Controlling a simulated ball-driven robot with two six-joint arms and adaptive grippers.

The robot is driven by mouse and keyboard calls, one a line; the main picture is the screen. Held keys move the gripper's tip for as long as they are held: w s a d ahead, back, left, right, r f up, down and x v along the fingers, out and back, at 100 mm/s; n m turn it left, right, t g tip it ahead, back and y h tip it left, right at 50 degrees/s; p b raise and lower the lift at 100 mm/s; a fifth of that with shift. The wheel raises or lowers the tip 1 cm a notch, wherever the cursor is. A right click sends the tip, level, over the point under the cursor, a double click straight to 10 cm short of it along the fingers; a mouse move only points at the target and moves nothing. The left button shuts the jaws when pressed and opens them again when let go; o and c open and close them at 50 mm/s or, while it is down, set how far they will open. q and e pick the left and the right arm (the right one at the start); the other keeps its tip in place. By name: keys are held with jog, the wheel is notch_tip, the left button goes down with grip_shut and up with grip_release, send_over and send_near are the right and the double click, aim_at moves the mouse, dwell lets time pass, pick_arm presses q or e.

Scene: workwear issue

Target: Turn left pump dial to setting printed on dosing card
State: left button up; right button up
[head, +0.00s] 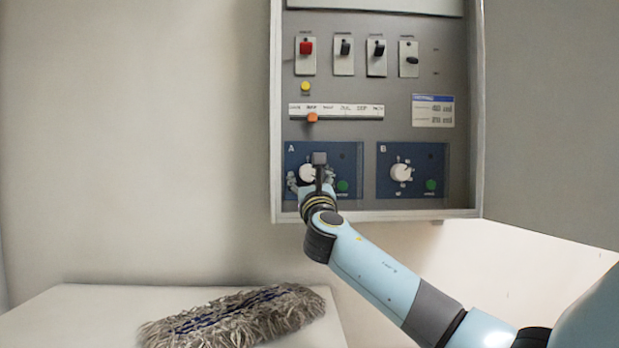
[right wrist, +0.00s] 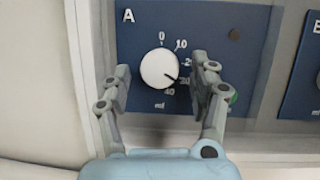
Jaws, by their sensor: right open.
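The left pump dial (head: 308,173) is a white round knob on blue panel A. It also shows in the right wrist view (right wrist: 157,66), with a scale from 0 to 40 ml. Its dark pointer line aims to the lower right, toward a mark partly covered by a finger, above the 40. My right gripper (right wrist: 160,72) is open, with one finger on each side of the dial; I cannot tell whether they touch it. In the head view, the right gripper (head: 312,182) partly covers panel A. The dosing card (head: 433,111) has two lines, too small to read surely. My left gripper is not in view.
Panel B's dial (head: 401,172) is to the right, with a green button (head: 431,185) beside it. Switches, a yellow button (head: 305,87) and an orange slider (head: 312,117) sit above. A grey mop head (head: 235,318) lies on the white surface (head: 75,310) below.

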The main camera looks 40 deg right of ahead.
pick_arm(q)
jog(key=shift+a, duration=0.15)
pick_arm(e)
jog(key=shift+c, duration=0.6)
jog(key=c, duration=1)
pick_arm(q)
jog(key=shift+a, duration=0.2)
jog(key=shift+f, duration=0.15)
